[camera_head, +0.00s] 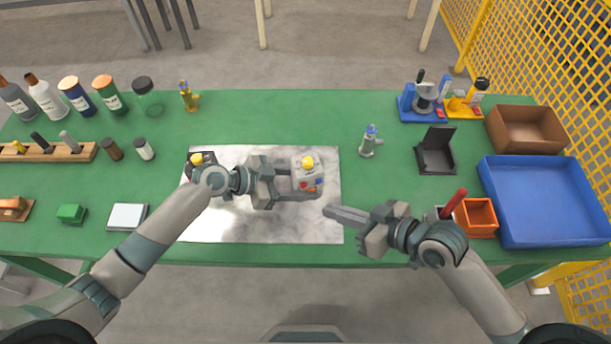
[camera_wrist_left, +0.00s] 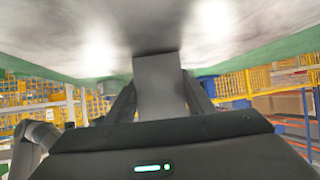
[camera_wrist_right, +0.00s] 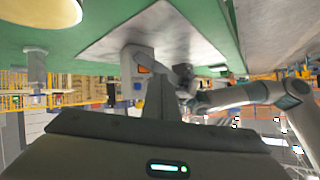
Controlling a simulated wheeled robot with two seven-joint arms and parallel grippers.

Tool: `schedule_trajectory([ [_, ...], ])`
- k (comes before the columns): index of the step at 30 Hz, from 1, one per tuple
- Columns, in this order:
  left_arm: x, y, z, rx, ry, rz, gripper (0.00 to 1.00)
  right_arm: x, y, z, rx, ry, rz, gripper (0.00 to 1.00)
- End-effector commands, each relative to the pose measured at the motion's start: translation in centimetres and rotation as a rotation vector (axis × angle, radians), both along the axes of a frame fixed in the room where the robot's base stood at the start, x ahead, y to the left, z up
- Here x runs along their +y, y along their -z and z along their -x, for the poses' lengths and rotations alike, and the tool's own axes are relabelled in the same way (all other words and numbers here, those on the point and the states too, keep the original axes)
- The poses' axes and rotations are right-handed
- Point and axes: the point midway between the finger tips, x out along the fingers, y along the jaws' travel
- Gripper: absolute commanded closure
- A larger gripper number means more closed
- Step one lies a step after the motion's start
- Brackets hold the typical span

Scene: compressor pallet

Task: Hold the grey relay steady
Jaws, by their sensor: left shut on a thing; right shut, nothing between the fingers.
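The grey relay (camera_head: 304,168) stands at the right part of the pale sheet on the green table, with a yellow knob on top and red and blue marks on its front. My left gripper (camera_head: 298,186) is shut on it from the left. In the left wrist view the relay's plain grey side (camera_wrist_left: 160,85) shows between the fingers. In the right wrist view the relay (camera_wrist_right: 137,75) appears beyond the fingers. My right gripper (camera_head: 328,211) is shut and empty, apart from the relay, to its lower right.
The pale sheet (camera_head: 260,225) is clear in front. A dark part with a yellow top (camera_head: 201,160) stands behind my left wrist. A small grey-blue bottle-like item (camera_head: 369,141) stands to the right. An orange bin (camera_head: 477,217) and a blue tray (camera_head: 550,200) lie beyond my right gripper.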

Motion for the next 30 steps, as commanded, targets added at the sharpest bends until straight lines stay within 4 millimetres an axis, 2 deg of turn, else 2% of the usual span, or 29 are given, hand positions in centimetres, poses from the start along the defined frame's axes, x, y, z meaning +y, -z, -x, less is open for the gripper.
schedule_trajectory([
  [6,0.0,0.0,0.0,0.0,0.0,0.001,0.73,0.8,-0.1,-2.6,-0.002,-0.001,0.0,1.0],
  [12,0.0,0.0,0.0,0.0,-0.001,0.0,0.73,1.3,0.0,-4.0,0.0,-0.001,0.0,1.0],
  [30,0.0,0.0,0.0,0.0,0.0,0.0,0.73,1.5,0.0,-4.6,0.0,-0.001,0.0,1.0],
])
